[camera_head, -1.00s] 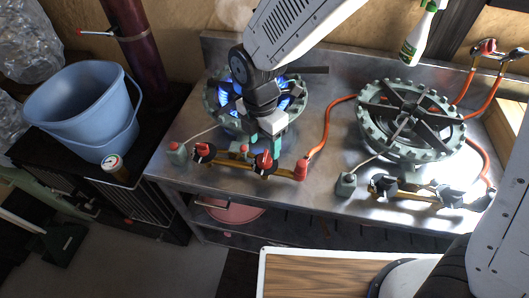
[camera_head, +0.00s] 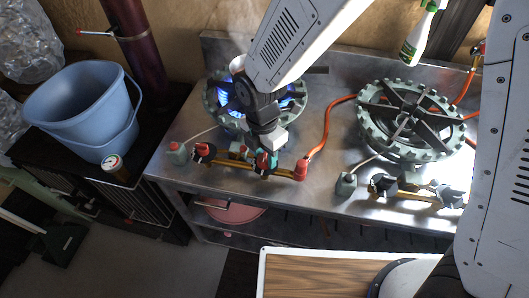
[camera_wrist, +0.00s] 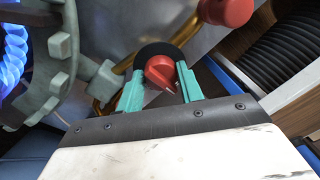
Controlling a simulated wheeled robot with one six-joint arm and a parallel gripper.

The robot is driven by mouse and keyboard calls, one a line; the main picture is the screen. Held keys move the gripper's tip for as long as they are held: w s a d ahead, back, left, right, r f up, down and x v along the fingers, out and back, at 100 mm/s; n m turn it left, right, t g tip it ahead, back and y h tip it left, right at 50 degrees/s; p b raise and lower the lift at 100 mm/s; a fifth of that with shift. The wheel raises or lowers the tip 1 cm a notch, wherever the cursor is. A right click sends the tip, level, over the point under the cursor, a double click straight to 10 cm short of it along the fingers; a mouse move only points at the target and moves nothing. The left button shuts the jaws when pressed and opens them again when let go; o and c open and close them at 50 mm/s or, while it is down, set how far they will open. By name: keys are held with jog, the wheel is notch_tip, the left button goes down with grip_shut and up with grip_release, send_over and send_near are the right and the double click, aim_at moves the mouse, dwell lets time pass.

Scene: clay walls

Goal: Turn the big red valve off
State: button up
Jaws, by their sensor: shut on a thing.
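The big red valve (camera_wrist: 160,72) is a red knob on a black disc, on the right part of the brass pipe in front of the left burner. In the head view the valve (camera_head: 264,165) is mostly hidden by my gripper (camera_head: 266,157). In the wrist view the teal fingers of my gripper (camera_wrist: 160,88) stand on either side of the red knob, closed on it. The left burner (camera_head: 213,97) shows blue flames, also seen at the left edge of the wrist view.
A second red knob (camera_head: 203,151) sits left on the same pipe. A red pipe cap (camera_head: 301,170) and orange hose (camera_head: 325,125) are close on the right. An unlit burner (camera_head: 366,132) stands further right. A blue bucket (camera_head: 80,105) and can (camera_head: 115,166) are left.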

jog(key=shift+m, duration=0.3)
jog(key=m, duration=0.3)
jog(key=shift+m, duration=0.4)
jog(key=m, duration=0.4)
jog(key=shift+d+m+y, duration=0.1)
jog(key=shift+m+y, duration=0.2)
jog(key=m, duration=0.4)
jog(key=shift+s+m+y, duration=0.1)
jog(key=shift+m+y, duration=0.2)
jog(key=shift+m, duration=2.1)
jog(key=o, duration=1)
